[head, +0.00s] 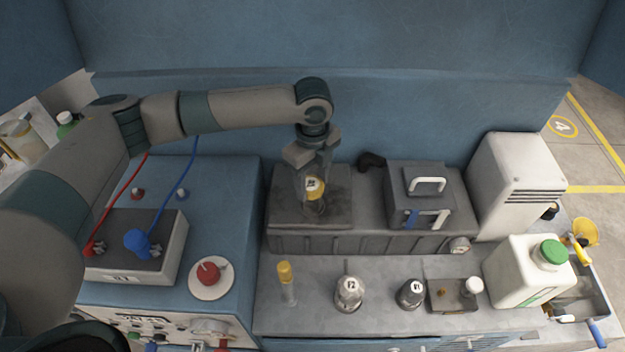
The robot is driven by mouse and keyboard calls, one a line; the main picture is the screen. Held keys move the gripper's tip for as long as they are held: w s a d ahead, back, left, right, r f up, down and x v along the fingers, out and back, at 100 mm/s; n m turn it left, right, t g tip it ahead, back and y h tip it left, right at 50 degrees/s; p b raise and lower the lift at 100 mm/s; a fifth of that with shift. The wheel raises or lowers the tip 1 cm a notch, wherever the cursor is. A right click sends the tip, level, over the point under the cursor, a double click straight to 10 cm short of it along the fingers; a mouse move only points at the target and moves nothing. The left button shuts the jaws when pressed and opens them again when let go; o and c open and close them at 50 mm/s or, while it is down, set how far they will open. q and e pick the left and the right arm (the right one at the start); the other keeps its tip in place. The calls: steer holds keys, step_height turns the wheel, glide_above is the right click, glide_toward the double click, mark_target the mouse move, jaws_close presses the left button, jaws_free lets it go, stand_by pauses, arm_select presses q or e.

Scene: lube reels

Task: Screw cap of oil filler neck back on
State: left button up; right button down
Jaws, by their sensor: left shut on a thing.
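My left gripper (314,178) points down over the left part of the grey machine block (345,242). It is shut on a yellow cap (315,188) with a dark mark on its top. The oil filler neck (316,207) shows just below the cap as a dark round shape on the block's dirty top plate. The cap is at or right above the neck; I cannot tell whether they touch. The fingers partly hide the cap. My right gripper is not in view.
A yellow-topped clear bottle (287,284), two metal cans (349,293) and a small tray (453,295) stand on the front bench. A white jug (527,272) with a green cap is at the right. A grey box with handles (420,192) sits right of the neck.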

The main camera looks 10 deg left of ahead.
arm_select(q)
steer(key=m+p, duration=0.1)
steer(key=m, duration=0.2)
steer(key=shift+s, duration=0.1)
steer(key=shift+m, duration=1.1)
steer(key=m+p, duration=0.1)
steer(key=m, duration=0.2)
steer(key=shift+a+m, duration=0.15)
steer(key=shift+m, duration=0.25)
steer(key=shift+s+f+m, duration=0.1)
steer(key=shift+m, duration=0.6)
